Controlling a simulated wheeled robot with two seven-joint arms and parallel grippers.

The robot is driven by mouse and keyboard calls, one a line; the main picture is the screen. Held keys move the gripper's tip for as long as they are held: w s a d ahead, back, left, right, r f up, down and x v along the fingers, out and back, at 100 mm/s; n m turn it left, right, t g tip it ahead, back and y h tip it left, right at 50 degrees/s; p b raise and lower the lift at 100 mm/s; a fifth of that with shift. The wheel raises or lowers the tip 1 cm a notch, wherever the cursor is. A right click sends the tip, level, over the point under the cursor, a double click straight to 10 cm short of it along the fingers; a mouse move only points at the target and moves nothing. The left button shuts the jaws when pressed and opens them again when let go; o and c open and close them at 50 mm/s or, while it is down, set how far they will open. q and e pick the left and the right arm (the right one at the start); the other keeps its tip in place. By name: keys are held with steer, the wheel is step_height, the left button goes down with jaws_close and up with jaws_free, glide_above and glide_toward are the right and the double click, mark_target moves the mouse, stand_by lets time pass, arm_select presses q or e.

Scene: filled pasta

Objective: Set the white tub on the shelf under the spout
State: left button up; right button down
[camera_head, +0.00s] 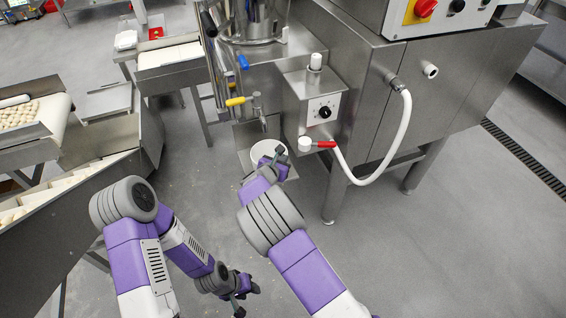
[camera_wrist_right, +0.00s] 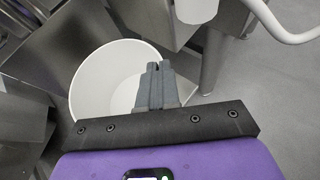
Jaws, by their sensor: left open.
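The white tub (camera_head: 257,150) is upright at the small metal shelf (camera_head: 243,134), below the metal spout (camera_head: 260,108) with the yellow handle. My right gripper (camera_head: 276,157) is at the tub's near right rim. In the right wrist view the tub (camera_wrist_right: 95,83) shows open and empty. There the right gripper's fingers (camera_wrist_right: 157,72) are close together at the rim, with the tub wall seemingly between them. They hide part of the tub. Whether the tub's base rests on the shelf is hidden. My left gripper (camera_head: 241,294) is open and empty, low over the floor.
A steel machine with a control box (camera_head: 316,103) stands just right of the tub. A white hose (camera_head: 385,168) hangs in a loop from it. Conveyors with pasta (camera_head: 20,113) stand at the left. The floor at the lower right is clear.

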steer(key=shift+r, duration=0.1)
steer(key=shift+f, duration=0.2)
steer(key=c, duration=1.4)
jaws_free()
steer(key=shift+r, duration=0.1)
